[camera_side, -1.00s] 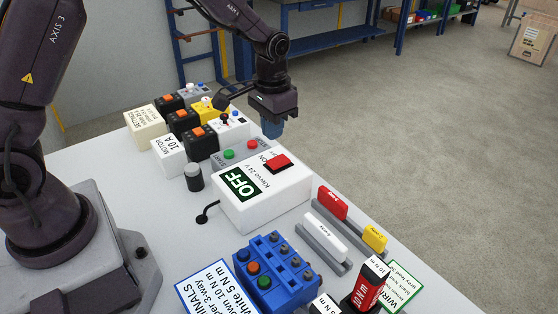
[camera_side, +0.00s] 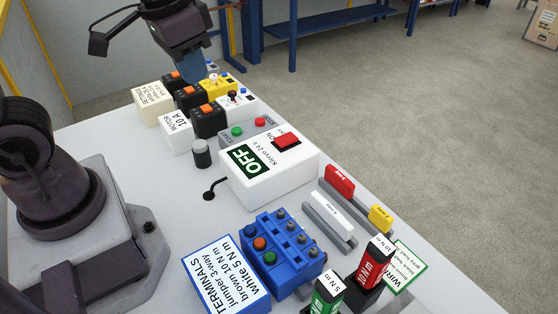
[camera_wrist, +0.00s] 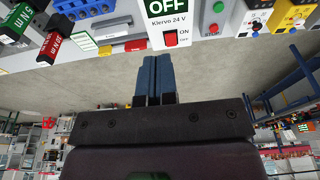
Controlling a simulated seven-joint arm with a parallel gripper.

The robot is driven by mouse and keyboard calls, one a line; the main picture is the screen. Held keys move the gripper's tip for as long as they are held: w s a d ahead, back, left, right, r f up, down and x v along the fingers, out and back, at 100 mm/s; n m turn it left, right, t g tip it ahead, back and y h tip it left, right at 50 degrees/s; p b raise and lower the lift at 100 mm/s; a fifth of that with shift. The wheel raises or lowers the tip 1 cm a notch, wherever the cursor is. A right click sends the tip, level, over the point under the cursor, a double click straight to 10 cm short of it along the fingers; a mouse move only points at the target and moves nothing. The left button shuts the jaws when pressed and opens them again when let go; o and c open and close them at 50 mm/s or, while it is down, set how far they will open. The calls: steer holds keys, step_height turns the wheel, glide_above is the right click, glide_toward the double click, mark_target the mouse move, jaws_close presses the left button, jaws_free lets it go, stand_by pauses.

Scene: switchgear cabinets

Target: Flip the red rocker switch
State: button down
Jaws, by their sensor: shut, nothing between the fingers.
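The red rocker switch (camera_side: 287,141) sits on top of a white box (camera_side: 262,192) marked "Kiervo 24 V", which carries a dark green "OFF" sign (camera_side: 249,158). The closed fingers also show in the wrist view (camera_wrist: 155,62).
A yellow block (camera_side: 217,86) and black blocks with orange buttons (camera_side: 208,121) stand at the bench's far end. A grey strip with green and red buttons (camera_side: 248,131) lies behind the box. A blue terminal block (camera_side: 283,253) and upright red tool (camera_side: 371,268) stand nearer.

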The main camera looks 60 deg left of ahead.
steer(key=s+r+t, duration=0.3)
steer(key=s+r, duration=0.1)
steer(key=s, duration=0.1)
steer(key=shift+d+r, duration=0.2)
steer(key=shift+r, duration=0.2)
